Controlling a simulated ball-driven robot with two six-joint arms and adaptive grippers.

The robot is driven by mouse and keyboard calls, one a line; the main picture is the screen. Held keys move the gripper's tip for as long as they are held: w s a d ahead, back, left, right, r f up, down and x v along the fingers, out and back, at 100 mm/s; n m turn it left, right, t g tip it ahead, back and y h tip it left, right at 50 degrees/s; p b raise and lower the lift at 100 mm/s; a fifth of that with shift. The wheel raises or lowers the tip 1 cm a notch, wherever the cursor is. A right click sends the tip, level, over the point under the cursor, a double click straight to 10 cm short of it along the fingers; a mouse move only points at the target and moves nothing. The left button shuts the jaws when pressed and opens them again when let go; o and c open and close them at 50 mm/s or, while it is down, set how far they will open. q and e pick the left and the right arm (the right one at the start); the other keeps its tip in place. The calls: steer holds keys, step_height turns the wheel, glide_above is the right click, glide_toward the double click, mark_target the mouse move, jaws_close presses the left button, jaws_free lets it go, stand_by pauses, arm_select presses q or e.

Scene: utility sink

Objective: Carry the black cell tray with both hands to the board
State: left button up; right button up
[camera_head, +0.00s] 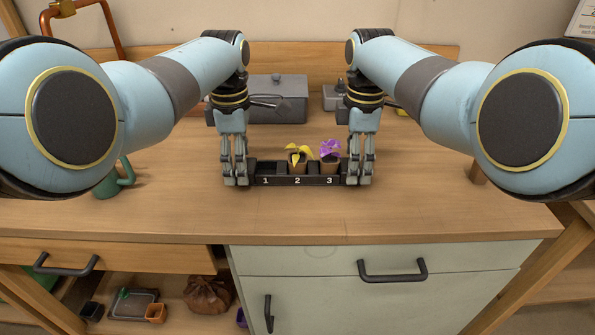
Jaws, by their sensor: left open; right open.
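The black cell tray (313,181) sits on the wooden bench top, with cells numbered 1, 2 and 3 on its front. Cell 1 looks empty. A small pot with a yellow plant (298,158) stands in cell 2, and a pot with a purple flower (330,150) stands in cell 3. My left gripper (236,181) points down at the tray's left end, open. My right gripper (359,181) points down at the right end, open. Whether the fingers touch the tray is unclear. I cannot make out the board for certain.
A grey metal box (278,98) stands behind the tray near the back wall. Drawers with dark handles (392,272) are below.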

arm_select(q)
steer(key=shift+f, duration=1)
arm_select(e)
steer(key=shift+f, duration=1)
arm_select(q)
steer(key=c, duration=1.3)
arm_select(e)
steer(key=c, duration=1.3)
